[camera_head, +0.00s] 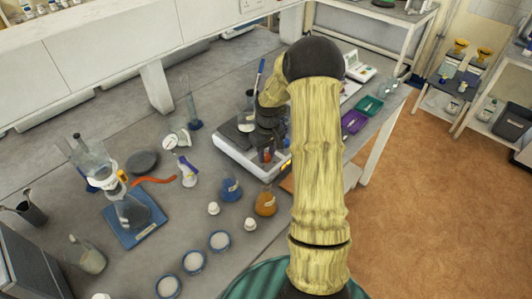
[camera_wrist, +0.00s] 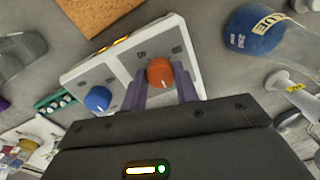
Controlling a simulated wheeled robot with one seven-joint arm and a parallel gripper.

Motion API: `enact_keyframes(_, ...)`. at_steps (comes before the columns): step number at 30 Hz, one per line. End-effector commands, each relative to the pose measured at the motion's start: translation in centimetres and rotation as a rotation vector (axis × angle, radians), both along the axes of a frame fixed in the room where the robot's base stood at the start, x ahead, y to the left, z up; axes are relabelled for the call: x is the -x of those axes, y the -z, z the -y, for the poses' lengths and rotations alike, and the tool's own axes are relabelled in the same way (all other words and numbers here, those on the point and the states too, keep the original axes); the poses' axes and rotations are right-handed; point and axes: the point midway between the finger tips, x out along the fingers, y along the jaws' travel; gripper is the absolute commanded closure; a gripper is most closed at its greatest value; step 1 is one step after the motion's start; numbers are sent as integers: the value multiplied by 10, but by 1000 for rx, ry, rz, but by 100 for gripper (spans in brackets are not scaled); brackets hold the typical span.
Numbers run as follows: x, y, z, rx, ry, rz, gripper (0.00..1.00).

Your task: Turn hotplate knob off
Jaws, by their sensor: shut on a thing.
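The white hotplate (camera_head: 232,152) stands on the grey bench in the head view, partly hidden behind my arm. In the wrist view its front panel (camera_wrist: 115,66) carries a blue knob (camera_wrist: 98,99) and an orange-red knob (camera_wrist: 160,73), each with a white pointer mark. My gripper (camera_wrist: 161,84) has its two purple-grey fingers on either side of the orange-red knob and is shut on it. In the head view my gripper (camera_head: 268,150) is over the front of the hotplate, and the fingertips are hard to make out.
A blue-filled flask (camera_head: 231,189) and an orange-filled flask (camera_head: 266,203) stand near the hotplate's front. Green and purple trays (camera_head: 354,122) lie to the right.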

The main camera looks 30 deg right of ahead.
Motion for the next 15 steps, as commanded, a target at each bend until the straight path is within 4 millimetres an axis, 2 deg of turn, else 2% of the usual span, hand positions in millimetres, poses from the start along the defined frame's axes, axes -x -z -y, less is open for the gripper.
enact_keyframes(14,-2,-1,0,1,-19,6,93)
enact_keyframes(15,-2,-1,0,1,-18,6,62)
